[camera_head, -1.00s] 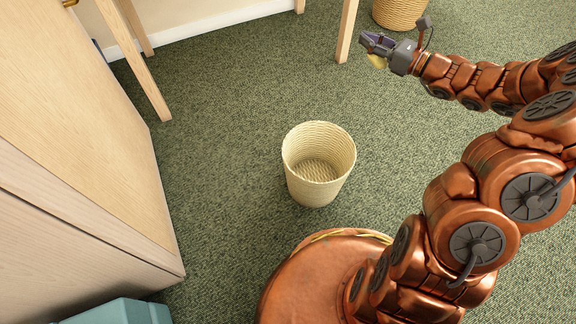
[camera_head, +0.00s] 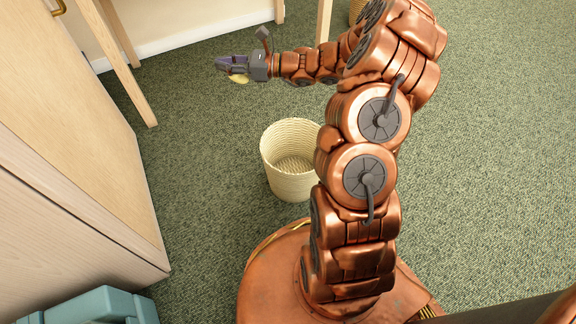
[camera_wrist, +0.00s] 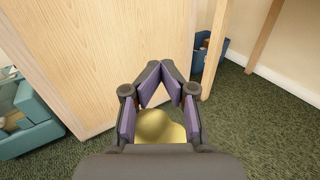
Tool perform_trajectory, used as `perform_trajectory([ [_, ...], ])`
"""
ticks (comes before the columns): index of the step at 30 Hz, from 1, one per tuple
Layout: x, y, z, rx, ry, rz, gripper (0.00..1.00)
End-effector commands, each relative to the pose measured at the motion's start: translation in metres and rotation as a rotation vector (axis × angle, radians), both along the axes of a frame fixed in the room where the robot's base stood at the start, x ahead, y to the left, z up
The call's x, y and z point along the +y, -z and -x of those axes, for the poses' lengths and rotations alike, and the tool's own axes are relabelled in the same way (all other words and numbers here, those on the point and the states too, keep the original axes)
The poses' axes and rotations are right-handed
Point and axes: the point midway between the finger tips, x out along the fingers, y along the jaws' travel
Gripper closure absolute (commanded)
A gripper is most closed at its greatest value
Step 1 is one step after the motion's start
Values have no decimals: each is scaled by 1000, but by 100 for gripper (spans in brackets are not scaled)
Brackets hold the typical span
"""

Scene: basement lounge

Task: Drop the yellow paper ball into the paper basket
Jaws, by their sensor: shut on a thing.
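The yellow paper ball (camera_wrist: 158,128) is in my gripper (camera_wrist: 158,95), between the purple-padded fingers in the wrist view. In the head view a bit of the ball (camera_head: 239,78) shows just below my gripper (camera_head: 222,64). My gripper is shut on it and held up in the air, beyond and to the left of the basket in the picture. The paper basket (camera_head: 270,165) is a cream woven bin standing upright on the carpet. Its visible inside looks empty. My arm hides part of its right side.
A wooden cabinet (camera_head: 75,160) stands at the left, with a teal container (camera_head: 95,308) in front of it. Wooden legs (camera_head: 125,70) stand near the back wall. Another woven basket (camera_head: 356,10) is partly hidden behind my arm. Green carpet around the basket is clear.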

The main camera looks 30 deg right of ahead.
Motion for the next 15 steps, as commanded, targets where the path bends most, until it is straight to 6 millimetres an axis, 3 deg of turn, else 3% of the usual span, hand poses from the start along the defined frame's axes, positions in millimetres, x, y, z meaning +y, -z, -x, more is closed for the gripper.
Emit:
perform_trajectory([
  [6,-43,50,6,6,5,1,100],
  [15,-90,117,30,6,-7,-2,100],
])
